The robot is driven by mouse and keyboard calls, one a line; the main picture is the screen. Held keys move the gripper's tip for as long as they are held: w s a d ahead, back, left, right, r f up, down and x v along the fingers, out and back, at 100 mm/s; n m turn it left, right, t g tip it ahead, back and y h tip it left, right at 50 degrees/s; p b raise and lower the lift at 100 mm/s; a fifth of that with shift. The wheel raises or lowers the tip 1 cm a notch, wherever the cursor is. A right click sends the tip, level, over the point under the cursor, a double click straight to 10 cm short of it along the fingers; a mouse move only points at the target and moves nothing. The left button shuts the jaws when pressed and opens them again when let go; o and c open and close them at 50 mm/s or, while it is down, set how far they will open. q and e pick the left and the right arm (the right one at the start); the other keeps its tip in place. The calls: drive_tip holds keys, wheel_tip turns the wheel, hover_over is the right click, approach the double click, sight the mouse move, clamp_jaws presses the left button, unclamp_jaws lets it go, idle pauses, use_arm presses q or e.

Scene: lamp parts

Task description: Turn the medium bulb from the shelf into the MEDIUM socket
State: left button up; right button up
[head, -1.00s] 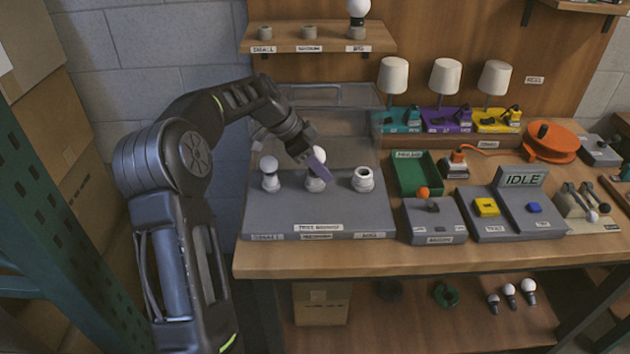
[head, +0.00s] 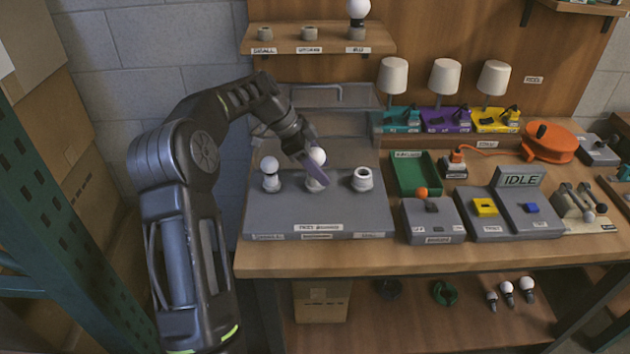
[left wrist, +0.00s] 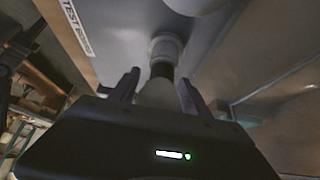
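The medium bulb (head: 318,156) is upright over the middle socket of the grey test board (head: 270,218). In the left wrist view the white bulb (left wrist: 158,93) has its dark base showing just above the pale socket (left wrist: 166,47). How deep the base sits in the socket is unclear. My right gripper is not in view.
A bulb (head: 270,172) stands in the left socket; the right socket (head: 362,179) is empty. The wall shelf (head: 290,42) holds a big bulb (head: 357,10) and two empty holders. A green tray (head: 414,174) and a control box reading IDLE (head: 523,180) are to the right.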

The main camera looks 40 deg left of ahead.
use_arm(q)
drive_tip(key=shift+o, duration=1.1)
drive_tip(key=shift+r, duration=0.1)
drive_tip(key=v, duration=0.7)
drive_tip(key=shift+s+a+r, duration=0.15)
drive_tip(key=shift+a+r, duration=0.05)
drive_tip(key=shift+r, duration=0.05)
